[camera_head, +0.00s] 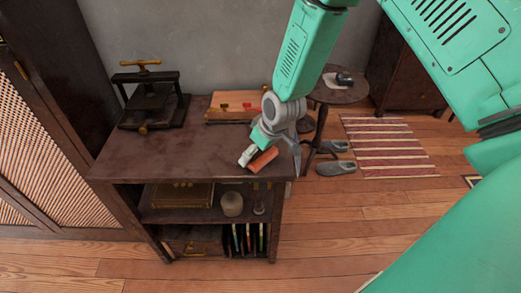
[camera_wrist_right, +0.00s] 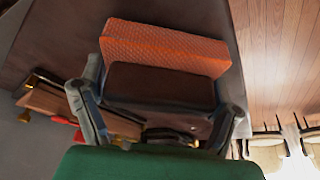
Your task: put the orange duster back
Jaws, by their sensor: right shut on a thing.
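The orange duster (camera_head: 263,160) is at the front right corner of the dark brown cabinet top (camera_head: 165,155). In the right wrist view its ribbed orange pad (camera_wrist_right: 165,47) points away from me, with a dark brown block (camera_wrist_right: 160,84) behind it. My right gripper (camera_head: 270,158) is shut on the duster, with a finger on each side of it in the wrist view (camera_wrist_right: 160,108). Whether the duster touches the cabinet top or hangs just above it, I cannot tell. My left gripper is not in view.
A black press (camera_head: 152,103) stands at the back left of the cabinet top. A wooden tray (camera_head: 228,118) with red and brass pieces lies at the back. The top's front left and middle are clear. Lower shelves hold a box, a pale jar (camera_head: 232,204) and books. A round table (camera_head: 340,97) stands right.

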